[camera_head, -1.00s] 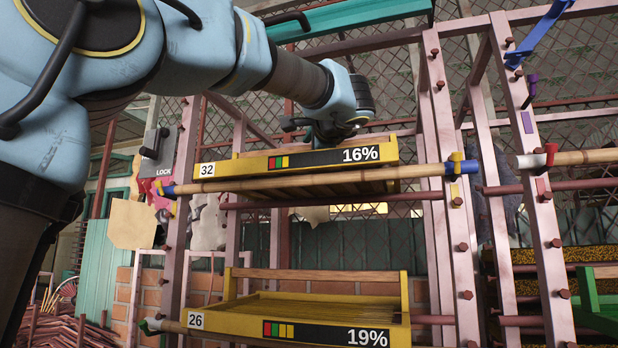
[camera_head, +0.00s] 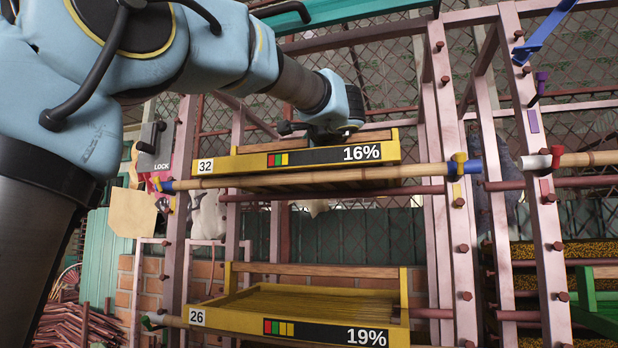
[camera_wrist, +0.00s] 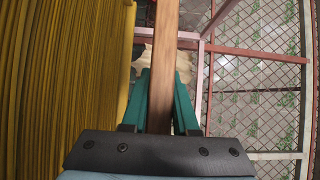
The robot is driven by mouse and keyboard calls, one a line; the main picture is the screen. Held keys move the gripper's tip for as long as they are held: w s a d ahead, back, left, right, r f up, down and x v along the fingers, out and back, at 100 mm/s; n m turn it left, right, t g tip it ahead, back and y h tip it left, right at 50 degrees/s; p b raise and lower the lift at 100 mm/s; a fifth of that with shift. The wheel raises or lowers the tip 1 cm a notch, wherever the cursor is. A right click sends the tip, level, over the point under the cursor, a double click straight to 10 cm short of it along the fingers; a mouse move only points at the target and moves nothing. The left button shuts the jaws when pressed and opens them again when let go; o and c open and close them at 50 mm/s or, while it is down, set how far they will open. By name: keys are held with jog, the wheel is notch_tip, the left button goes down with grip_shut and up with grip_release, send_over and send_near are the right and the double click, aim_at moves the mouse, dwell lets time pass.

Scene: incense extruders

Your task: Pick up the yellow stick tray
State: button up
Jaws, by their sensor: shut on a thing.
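The upper yellow stick tray (camera_head: 228,164), marked 32 and 16%, sits at the upper bamboo pole (camera_head: 425,172) of the rack. Its front hides most of its inside. My gripper (camera_head: 333,133) reaches over it from behind the front edge. In the wrist view my gripper's green fingers (camera_wrist: 160,90) stand either side of the tray's wooden bar (camera_wrist: 163,50) and are shut on it. Yellow sticks (camera_wrist: 65,80) lie to the left. A second yellow tray (camera_head: 230,318), marked 26 and 19%, sits lower on the rack with sticks in it.
Pinkish rack posts (camera_head: 440,200) flank the trays. Another bamboo pole (camera_head: 590,158) lies to the right. A lock box (camera_head: 152,148) hangs at left. A wire mesh (camera_head: 390,75) stands behind. Open space separates the two trays.

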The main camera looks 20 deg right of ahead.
grip_shut()
dwell(0.8)
